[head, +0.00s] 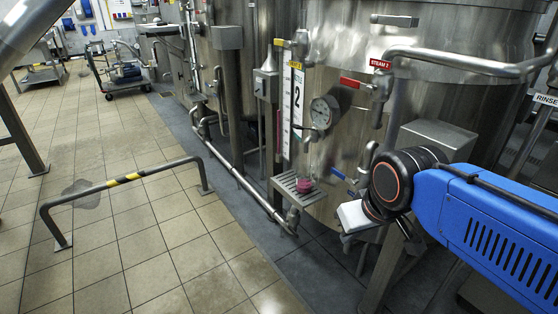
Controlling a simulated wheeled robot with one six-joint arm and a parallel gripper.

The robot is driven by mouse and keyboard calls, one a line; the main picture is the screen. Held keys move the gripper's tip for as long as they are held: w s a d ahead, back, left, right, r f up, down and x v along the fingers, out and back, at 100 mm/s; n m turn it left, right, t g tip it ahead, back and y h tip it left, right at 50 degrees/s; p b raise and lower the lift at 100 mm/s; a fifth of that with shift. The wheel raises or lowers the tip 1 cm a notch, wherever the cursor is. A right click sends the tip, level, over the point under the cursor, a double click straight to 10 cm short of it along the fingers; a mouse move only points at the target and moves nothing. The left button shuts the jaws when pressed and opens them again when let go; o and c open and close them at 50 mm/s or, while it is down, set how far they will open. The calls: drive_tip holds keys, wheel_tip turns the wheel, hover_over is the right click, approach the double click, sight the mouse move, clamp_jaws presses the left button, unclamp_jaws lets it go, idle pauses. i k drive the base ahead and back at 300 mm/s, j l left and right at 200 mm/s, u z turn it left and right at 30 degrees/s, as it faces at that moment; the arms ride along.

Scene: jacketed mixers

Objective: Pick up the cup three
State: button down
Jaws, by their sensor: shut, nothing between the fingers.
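A small cup (304,185), pink in its lower part, stands on a small slatted metal shelf (284,181) at the front of the large steel tank. No number can be read on the cup, so I cannot tell whether it is cup three. My blue arm (490,230) comes in from the right, with a black joint at its end, right of the cup and apart from it. A pale block shows just below and left of that joint. My gripper's fingers cannot be made out.
A dial gauge (324,112) and a sign with a 2 (297,103) are close above the shelf. A red-handled valve (353,82) and a steam pipe (460,64) are on the tank. A striped barrier (125,179) stands on the open tiled floor at left.

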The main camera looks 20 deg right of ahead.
sight(304, 179)
drive_tip(key=j+z, duration=0.15)
drive_tip(key=z, duration=1.75)
drive_tip(key=k+j+z, duration=0.2)
drive_tip(key=k+j, duration=0.3)
drive_tip(key=j, duration=0.25)
drive_tip(key=k+j+z, duration=0.15)
drive_tip(key=k+j, duration=0.4)
drive_tip(key=j, duration=0.1)
